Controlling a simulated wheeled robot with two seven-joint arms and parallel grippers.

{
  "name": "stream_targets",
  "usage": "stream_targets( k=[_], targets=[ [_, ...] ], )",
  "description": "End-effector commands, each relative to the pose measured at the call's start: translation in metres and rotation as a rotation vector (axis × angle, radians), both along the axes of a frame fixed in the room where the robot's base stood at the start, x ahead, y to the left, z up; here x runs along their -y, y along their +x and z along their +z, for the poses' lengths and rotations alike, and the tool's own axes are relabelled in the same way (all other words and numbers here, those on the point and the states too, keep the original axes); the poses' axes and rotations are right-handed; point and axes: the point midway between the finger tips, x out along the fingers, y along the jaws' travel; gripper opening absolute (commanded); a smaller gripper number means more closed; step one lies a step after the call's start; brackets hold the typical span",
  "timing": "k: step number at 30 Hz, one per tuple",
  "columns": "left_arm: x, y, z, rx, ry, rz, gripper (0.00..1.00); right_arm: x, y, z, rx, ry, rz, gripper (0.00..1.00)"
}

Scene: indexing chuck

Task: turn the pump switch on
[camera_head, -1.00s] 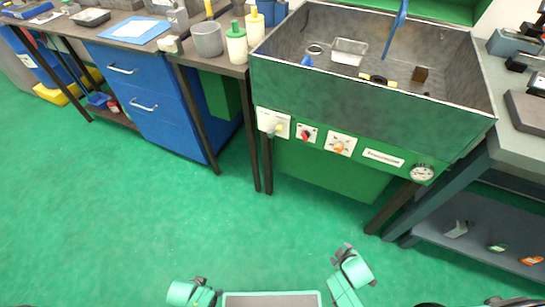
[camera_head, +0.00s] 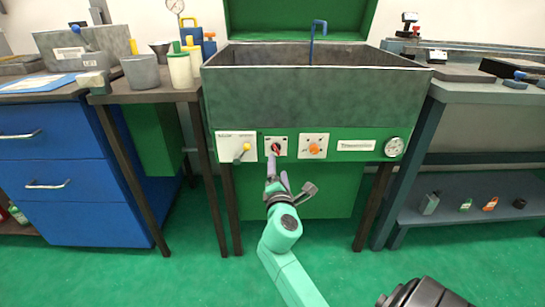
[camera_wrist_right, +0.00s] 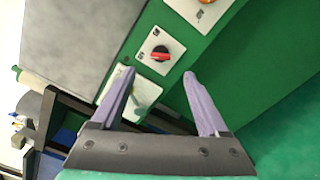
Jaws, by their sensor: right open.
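The sink's front panel carries a red rotary knob (camera_head: 276,148) on a small white plate, which I take to be the pump switch; its lettering is too small to read. In the right wrist view the red knob (camera_wrist_right: 160,54) lies just beyond and between the fingertips, its bar lying nearly level in the picture. My right gripper (camera_head: 277,172) is open and empty in front of the knob, apparently not touching it. Its two purple fingers show in the wrist view (camera_wrist_right: 159,76).
The grey sink (camera_head: 310,100) stands above. Side tables flank it; green floor is open in front.

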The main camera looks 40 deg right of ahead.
Motion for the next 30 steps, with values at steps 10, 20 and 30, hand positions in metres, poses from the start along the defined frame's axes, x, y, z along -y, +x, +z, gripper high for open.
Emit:
stream_targets(
  k=[10,20,30],
  targets=[
    [0.025,0.016,-0.022,0.119,-0.073,-0.020,1.00,0.046,0.062,-0.002,0.000,0.000,0.001,0.78],
    [0.028,0.019,-0.022,0.137,-0.084,-0.022,1.00,0.050,0.067,-0.001,0.000,0.001,0.002,0.74],
    [0.028,0.019,-0.023,0.137,-0.084,-0.022,1.00,0.050,0.066,-0.001,0.000,0.004,0.001,0.00]
  ],
)
